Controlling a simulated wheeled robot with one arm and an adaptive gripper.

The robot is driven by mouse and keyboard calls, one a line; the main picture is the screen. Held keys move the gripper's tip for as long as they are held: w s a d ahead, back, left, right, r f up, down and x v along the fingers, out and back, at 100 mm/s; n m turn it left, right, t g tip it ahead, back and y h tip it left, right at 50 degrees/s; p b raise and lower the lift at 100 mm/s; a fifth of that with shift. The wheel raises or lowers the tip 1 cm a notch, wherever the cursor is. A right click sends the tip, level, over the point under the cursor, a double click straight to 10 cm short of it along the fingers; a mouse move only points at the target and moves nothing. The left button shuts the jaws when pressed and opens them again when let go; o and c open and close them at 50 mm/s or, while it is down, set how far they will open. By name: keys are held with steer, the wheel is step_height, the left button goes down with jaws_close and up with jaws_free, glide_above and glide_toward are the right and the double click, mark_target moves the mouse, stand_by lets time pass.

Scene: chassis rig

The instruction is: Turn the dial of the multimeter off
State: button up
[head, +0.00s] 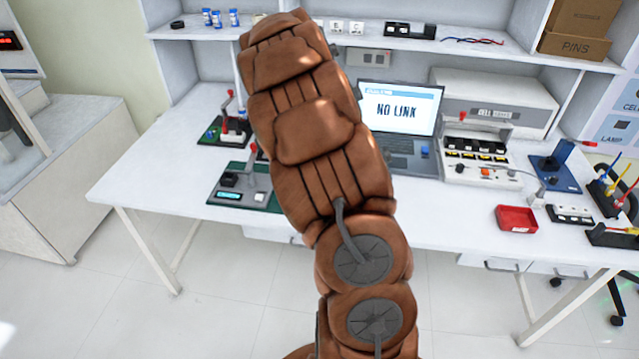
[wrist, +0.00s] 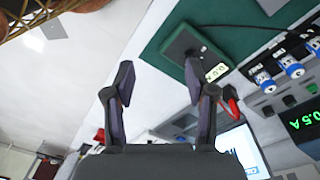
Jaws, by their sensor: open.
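No part is clearly recognisable as the multimeter or its dial. In the head view, a small dark device with a lit display (head: 228,195) sits on a green board at the left front of the table. The wrist view shows a green board (wrist: 160,48) carrying a dark block with a small pale display (wrist: 217,72). I cannot tell if these are the same. My gripper (wrist: 160,85) is open, with nothing seen between its two dark fingers. The right finger overlaps the board in the picture. In the head view my arm hides the gripper.
A laptop (head: 402,110) reading "NO LINK" stands behind my arm. A red tray (head: 516,218) and a blue stand (head: 556,168) are at the right. A shelf (head: 370,40) spans the back. Blue-capped bottles (wrist: 291,66) show at the wrist view's right.

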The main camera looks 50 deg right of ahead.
steer(key=w+d+f+m, duration=0.1)
steer(key=d+f, duration=0.1)
steer(key=d, duration=0.1)
steer(key=w+d+f+m, duration=0.1)
steer(key=d+f+m, duration=0.1)
steer(key=d, duration=0.1)
steer(key=w+d+f+m, duration=0.1)
steer(key=d+f, duration=0.1)
steer(key=d, duration=0.1)
steer(key=shift+w+f+m+t+y, duration=0.1)
steer(key=shift+f+m+t+y, duration=0.2)
steer(key=shift+m, duration=0.1)
steer(key=shift+f+p, duration=0.25)
steer(key=shift+p, duration=0.05)
steer(key=shift+f+p, duration=1.1)
steer(key=shift+f, duration=2.6)
jaws_close()
